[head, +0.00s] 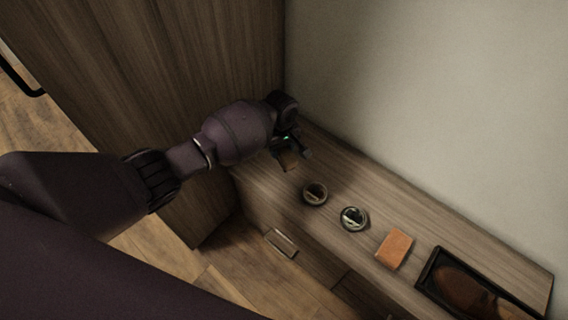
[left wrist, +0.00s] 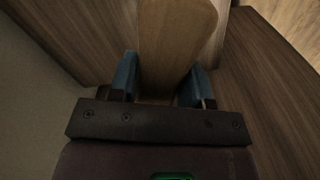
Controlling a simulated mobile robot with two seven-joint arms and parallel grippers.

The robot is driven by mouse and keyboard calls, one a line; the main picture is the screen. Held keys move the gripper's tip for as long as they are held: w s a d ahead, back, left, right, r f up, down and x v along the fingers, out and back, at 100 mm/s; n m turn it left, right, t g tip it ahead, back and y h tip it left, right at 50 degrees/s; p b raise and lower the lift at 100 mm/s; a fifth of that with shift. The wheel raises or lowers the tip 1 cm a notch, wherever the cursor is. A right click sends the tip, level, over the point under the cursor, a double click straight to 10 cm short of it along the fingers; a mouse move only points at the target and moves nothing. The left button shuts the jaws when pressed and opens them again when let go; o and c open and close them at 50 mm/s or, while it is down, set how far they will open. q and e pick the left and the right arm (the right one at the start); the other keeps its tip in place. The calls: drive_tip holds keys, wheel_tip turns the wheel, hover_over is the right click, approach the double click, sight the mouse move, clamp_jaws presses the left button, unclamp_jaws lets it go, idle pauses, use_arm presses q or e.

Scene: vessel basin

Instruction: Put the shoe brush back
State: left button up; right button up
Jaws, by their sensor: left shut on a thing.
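The shoe brush (head: 287,160) shows as a small brown piece at my left gripper, at the far left end of the wooden bench top. In the left wrist view its flat wooden body (left wrist: 175,40) stands between the two blue fingers. My left gripper (head: 293,153) is shut on it. The brush is partly hidden by the gripper in the head view, and its bristles cannot be made out. I cannot tell whether the brush touches the bench top. My right gripper is not in view.
On the bench top (head: 335,163) stand two round tins (head: 314,193) (head: 354,219), an orange-brown block (head: 394,249) and a dark tray (head: 429,275) holding a brown shoe (head: 465,292). A tall wooden cabinet (head: 200,60) stands left; a pale wall (head: 430,90) rises behind.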

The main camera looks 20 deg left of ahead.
use_arm(q)
wheel_tip(320, 180, down, 3)
drive_tip(key=shift+s+r, duration=0.1)
drive_tip(key=shift+r, duration=0.1)
drive_tip(key=shift+f+b, duration=0.45)
drive_tip(key=shift+f, duration=0.35)
wheel_tip(320, 180, down, 4)
drive_tip(key=shift+f+b, duration=0.2)
drive_tip(key=shift+b, duration=0.8)
drive_tip(key=shift+f, duration=0.45)
drive_tip(key=shift+r, duration=0.15)
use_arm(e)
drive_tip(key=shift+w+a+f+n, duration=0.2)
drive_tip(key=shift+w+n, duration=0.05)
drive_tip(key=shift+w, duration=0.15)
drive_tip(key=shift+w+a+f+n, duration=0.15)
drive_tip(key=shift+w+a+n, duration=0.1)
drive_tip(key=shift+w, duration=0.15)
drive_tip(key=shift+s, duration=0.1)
